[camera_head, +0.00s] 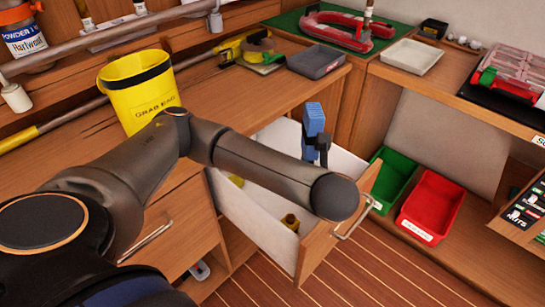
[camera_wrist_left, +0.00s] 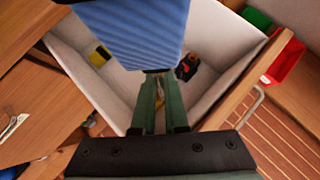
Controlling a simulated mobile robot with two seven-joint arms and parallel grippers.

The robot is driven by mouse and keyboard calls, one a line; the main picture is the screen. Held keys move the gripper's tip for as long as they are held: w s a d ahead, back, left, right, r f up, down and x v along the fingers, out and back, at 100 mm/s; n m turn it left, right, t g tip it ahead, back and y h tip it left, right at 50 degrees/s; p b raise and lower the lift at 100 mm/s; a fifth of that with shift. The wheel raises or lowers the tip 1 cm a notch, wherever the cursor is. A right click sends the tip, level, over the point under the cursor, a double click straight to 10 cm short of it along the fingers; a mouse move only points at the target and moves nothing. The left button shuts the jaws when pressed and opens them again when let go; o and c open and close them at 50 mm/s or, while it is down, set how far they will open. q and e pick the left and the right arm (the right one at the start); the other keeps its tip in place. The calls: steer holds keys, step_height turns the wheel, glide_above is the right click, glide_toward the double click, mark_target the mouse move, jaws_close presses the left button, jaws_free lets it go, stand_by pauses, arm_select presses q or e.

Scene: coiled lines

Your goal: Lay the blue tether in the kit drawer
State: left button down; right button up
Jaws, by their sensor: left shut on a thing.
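The blue tether (camera_head: 313,122) is a thick, ribbed blue bundle standing upright above the open kit drawer (camera_head: 258,228). My left gripper (camera_head: 322,145) is shut on its lower part; my forearm hides most of the gripper. In the left wrist view the tether (camera_wrist_left: 140,30) fills the top middle, beyond the fingertips of my left gripper (camera_wrist_left: 158,82). The white drawer interior (camera_wrist_left: 217,97) lies below the tether, and the two look apart. My right gripper is not in view.
Small yellow items (camera_head: 290,221) lie in the drawer, and a dark item with orange (camera_wrist_left: 187,67) shows there too. A yellow bucket (camera_head: 140,90) stands on the worktop. Green (camera_head: 393,178) and red (camera_head: 430,207) bins sit right of the drawer. A grey tray (camera_head: 316,62) is behind.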

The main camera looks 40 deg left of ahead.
arm_select(q)
steer(key=a+f+b, duration=0.3)
steer(key=a+f, duration=0.2)
steer(key=shift+n+y, duration=0.3)
steer(key=shift+n, duration=0.2)
steer(key=shift+w+a+f+b, duration=0.5)
steer(key=shift+w+a+f, duration=0.55)
steer(key=shift+w+f, duration=1.15)
steer(key=shift+w+a+f+b, duration=0.45)
steer(key=shift+w+a+f, duration=0.55)
steer(key=shift+w+f, duration=1.2)
steer(key=shift+w+a+f+b, duration=0.5)
steer(key=shift+w+a+f, duration=0.55)
steer(key=shift+w+f, duration=1.15)
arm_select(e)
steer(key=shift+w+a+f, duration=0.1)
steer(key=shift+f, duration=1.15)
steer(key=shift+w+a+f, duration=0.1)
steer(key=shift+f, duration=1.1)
arm_select(q)
steer(key=shift+s+f, duration=0.3)
steer(key=shift+s, duration=0.05)
steer(key=shift+f, duration=0.1)
steer(key=c, duration=0.9)
jaws_free()
steer(key=shift+c, duration=0.2)
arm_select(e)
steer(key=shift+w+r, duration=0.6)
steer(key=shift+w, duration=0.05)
